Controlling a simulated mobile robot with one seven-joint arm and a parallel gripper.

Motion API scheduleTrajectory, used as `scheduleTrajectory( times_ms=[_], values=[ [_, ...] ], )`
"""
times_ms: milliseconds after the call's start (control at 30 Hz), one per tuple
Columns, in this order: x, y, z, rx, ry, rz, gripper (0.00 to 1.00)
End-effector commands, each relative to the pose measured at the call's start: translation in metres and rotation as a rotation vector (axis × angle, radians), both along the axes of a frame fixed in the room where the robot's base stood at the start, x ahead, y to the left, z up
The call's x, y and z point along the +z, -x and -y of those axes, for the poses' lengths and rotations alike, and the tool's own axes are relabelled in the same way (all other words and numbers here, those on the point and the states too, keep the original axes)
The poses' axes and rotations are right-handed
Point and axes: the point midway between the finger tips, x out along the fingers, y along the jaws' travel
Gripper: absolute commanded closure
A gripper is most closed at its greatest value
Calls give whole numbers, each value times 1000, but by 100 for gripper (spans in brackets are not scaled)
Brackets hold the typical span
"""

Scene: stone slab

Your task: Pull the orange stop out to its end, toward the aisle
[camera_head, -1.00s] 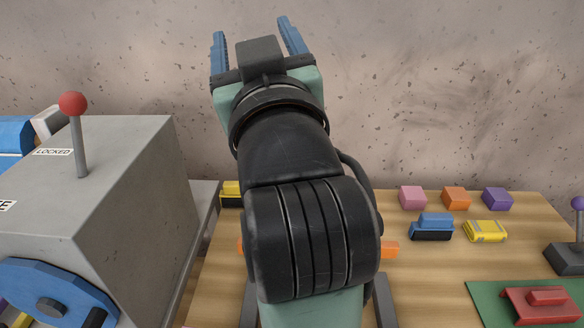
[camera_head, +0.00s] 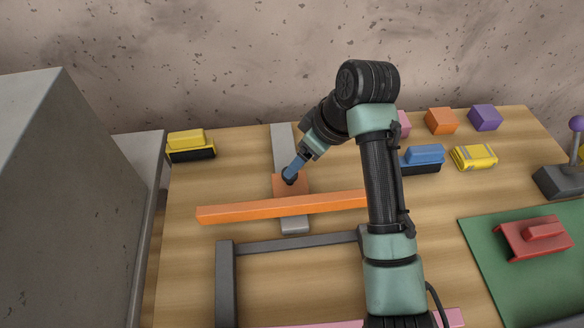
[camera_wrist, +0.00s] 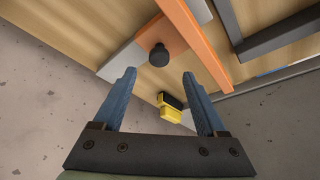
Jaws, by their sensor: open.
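The orange stop (camera_head: 262,209) is a long orange bar with a square orange block (camera_head: 300,184) behind it, on a grey rail (camera_head: 283,143) that runs front to back on the wooden top. A black round knob (camera_head: 289,177) stands on the block. In the wrist view the knob (camera_wrist: 158,55) is just beyond my open fingertips, centred a little left between them. My gripper (camera_wrist: 160,75) is open with nothing between its blue fingers. In the head view my gripper (camera_head: 292,170) is at the knob; whether it touches cannot be told. My arm hides the bar's right end.
A dark grey frame (camera_head: 227,280) stands in front of the bar. A yellow-and-black block (camera_head: 190,146) is at the back left. Blue and yellow pieces (camera_head: 474,157), coloured cubes (camera_head: 441,121) and a green mat (camera_head: 490,255) lie right. A large grey box (camera_head: 60,200) stands left.

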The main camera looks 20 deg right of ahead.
Motion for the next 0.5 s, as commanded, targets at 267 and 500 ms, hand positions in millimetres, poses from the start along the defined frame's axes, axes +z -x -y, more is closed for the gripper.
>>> scheduleTrajectory(
  times_ms=[267,500],
  values=[
    [-48,-17,-10,0,0,-2,26],
    [-64,-24,-13,0,1,0,26]
  ],
)
